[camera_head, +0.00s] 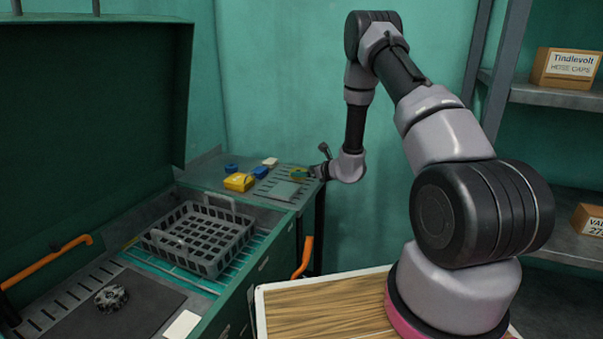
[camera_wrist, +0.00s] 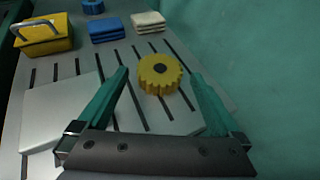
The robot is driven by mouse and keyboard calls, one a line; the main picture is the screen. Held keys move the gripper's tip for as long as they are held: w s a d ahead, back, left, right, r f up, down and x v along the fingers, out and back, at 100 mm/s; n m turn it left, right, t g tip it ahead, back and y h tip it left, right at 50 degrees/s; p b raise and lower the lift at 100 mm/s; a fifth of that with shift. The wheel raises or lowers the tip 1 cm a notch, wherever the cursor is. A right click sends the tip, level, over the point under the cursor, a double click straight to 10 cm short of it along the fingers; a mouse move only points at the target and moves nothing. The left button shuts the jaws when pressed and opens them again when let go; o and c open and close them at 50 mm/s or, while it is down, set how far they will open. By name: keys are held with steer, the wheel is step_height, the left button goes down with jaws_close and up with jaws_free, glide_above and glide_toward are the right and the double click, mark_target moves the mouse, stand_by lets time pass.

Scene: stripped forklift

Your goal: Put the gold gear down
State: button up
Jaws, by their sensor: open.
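The gold gear (camera_wrist: 159,74) is a yellow toothed disc with a dark centre in the wrist view. In the head view my gripper (camera_head: 300,173) is at the right end of the slotted side shelf (camera_head: 262,203); the gear is too small to make out clearly there.
A grey basket (camera_head: 198,238) stands in the green chest. A dark gear-like part (camera_head: 111,298) lies on a dark mat. A green wall closes the right side.

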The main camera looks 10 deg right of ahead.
steer(key=v, duration=0.9)
steer(key=s+a+r+n+g+y, duration=0.2)
steer(key=s+a+r+n, duration=0.25)
steer(key=r, duration=0.35)
steer(key=s+a+r+n+g+y, duration=0.1)
steer(key=s+a+r+n+g, duration=0.25)
steer(key=r, duration=0.55)
steer(key=s+a+r+n+g+y, duration=0.1)
steer(key=s+a+r+n+y, duration=0.15)
steer(key=s+r+n, duration=0.45)
steer(key=s+d+r+n+t+h, duration=0.1)
steer(key=s+d+r+n+h, duration=0.4)
steer(key=s, duration=0.5)
steer(key=s+d+r+n+t+h, duration=0.1)
steer(key=s+d+r+n+h, duration=0.4)
steer(key=s, duration=0.5)
steer(key=shift+d+r+n, duration=0.25)
steer(key=shift+r+n, duration=0.35)
steer(key=shift+r, duration=0.65)
